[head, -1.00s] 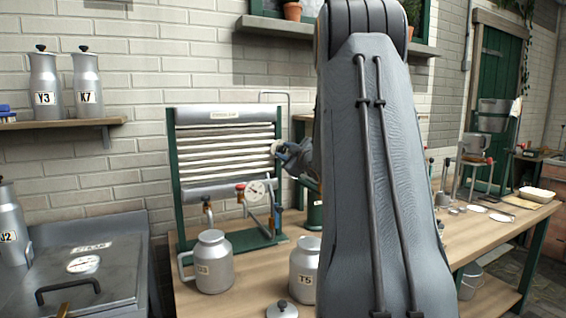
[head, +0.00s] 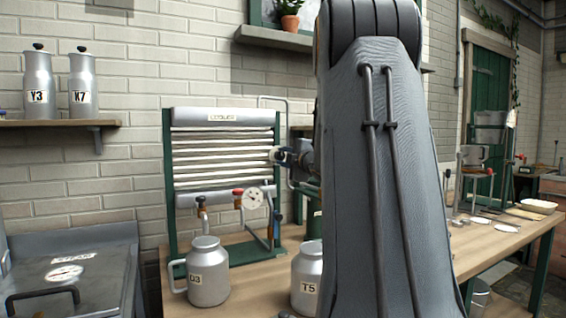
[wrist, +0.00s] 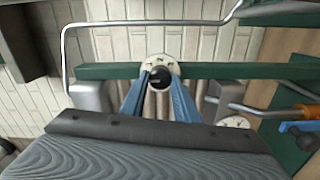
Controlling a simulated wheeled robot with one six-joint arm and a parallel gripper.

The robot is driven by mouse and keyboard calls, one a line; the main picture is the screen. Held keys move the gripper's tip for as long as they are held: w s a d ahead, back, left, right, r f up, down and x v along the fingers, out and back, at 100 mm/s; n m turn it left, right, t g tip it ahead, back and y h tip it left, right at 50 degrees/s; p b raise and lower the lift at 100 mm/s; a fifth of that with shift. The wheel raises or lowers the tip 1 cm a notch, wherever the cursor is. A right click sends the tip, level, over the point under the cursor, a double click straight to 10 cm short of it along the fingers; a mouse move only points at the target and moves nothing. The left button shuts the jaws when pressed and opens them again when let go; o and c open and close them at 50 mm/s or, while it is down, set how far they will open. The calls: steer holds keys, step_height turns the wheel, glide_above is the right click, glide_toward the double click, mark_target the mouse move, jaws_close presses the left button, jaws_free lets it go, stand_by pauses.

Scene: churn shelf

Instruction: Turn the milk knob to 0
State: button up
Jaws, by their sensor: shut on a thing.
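The milk knob is a small dark knob (wrist: 159,76) on a round white dial (wrist: 171,66), fixed to the side of the green cooler frame (head: 169,215). In the wrist view, my gripper (wrist: 158,82) has its two blue fingers on either side of the knob and is shut on it. The marks on the dial are too small to read, so I cannot tell the setting. In the head view, my gripper (head: 284,156) is at the cooler's right edge, and only a sliver of the dial (head: 273,154) shows.
The cooler's ribbed panel (head: 222,152) stands on a wooden bench (head: 240,286). Cans D3 (head: 209,275) and T5 (head: 308,270) stand before it. A gauge (head: 252,198) and a red-handled tap (head: 238,192) are below the panel. A bent pipe (wrist: 150,24) runs near my gripper.

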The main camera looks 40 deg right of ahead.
stand_by(0.4)
steer(key=o, duration=1.1)
steer(key=b+v, duration=0.1)
steer(key=v, duration=0.6)
steer(key=shift+s, duration=0.4)
